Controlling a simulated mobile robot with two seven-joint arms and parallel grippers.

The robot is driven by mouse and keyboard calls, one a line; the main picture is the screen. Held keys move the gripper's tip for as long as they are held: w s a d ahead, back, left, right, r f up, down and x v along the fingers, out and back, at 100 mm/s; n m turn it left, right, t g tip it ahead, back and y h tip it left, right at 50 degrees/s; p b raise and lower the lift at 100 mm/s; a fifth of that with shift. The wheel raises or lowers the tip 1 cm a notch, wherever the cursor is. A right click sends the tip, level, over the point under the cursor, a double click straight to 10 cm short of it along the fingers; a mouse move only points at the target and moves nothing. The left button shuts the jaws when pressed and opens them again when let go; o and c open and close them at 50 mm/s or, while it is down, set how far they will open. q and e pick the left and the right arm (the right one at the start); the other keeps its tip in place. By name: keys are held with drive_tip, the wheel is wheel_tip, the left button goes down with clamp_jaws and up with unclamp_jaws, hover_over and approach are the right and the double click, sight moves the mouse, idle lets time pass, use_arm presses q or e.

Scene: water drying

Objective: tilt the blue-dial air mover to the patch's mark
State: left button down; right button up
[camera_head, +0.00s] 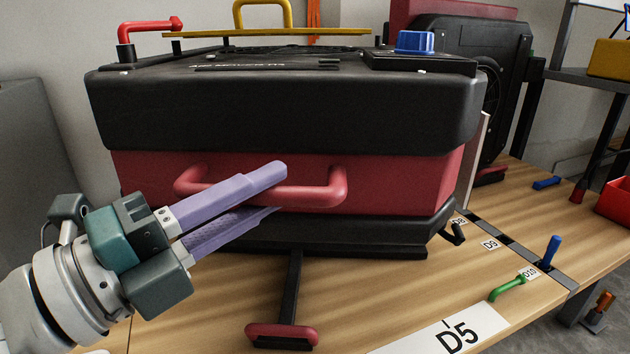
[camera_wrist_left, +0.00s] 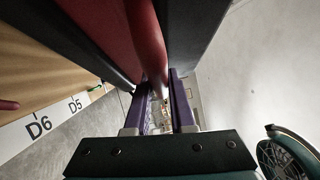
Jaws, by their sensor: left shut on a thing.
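The blue-dial air mover (camera_head: 400,180) is a large black and red box on the wooden bench, with a blue dial (camera_head: 414,42) on its top right. Its red front handle (camera_head: 325,190) faces me. The left wrist view shows the red handle (camera_wrist_left: 148,45) running between the fingers (camera_wrist_left: 162,95). A black bar with a red foot (camera_head: 283,336) sticks out below the body. A white D5 label (camera_head: 460,335) lies in front. My right gripper is out of view.
A second black and red machine (camera_head: 480,60) stands behind at the right. A dark strip with small labels, a green peg (camera_head: 507,287) and a blue peg (camera_head: 550,252) lie right of the air mover. A shelf (camera_head: 590,78) stands at the far right.

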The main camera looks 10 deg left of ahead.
sight(306, 240)
use_arm(q)
drive_tip(key=f+m+b, duration=0.1)
drive_tip(key=f+b, duration=0.2)
drive_tip(key=b, duration=0.2)
drive_tip(key=w+f+m+t+h+b, duration=0.1)
drive_tip(key=f+b, duration=0.3)
drive_tip(key=b, duration=0.1)
drive_tip(key=f+m+h+b, duration=0.1)
drive_tip(key=f+b, duration=0.2)
drive_tip(key=b, duration=0.2)
drive_tip(key=shift+w+a+f+b, duration=0.15)
drive_tip(key=shift+w+f+b, duration=0.2)
drive_tip(key=shift+w+m+h+b, duration=0.1)
drive_tip(key=shift+m+h+b, duration=0.2)
drive_tip(key=shift+m+h, duration=0.1)
drive_tip(key=c, duration=0.8)
unclamp_jaws()
drive_tip(key=shift+o, duration=0.2)
drive_tip(key=shift+s+a, duration=0.2)
drive_tip(key=shift+s, duration=0.05)
drive_tip(key=p+v, duration=0.2)
drive_tip(key=v, duration=0.7)
drive_tip(key=shift+f, duration=0.15)
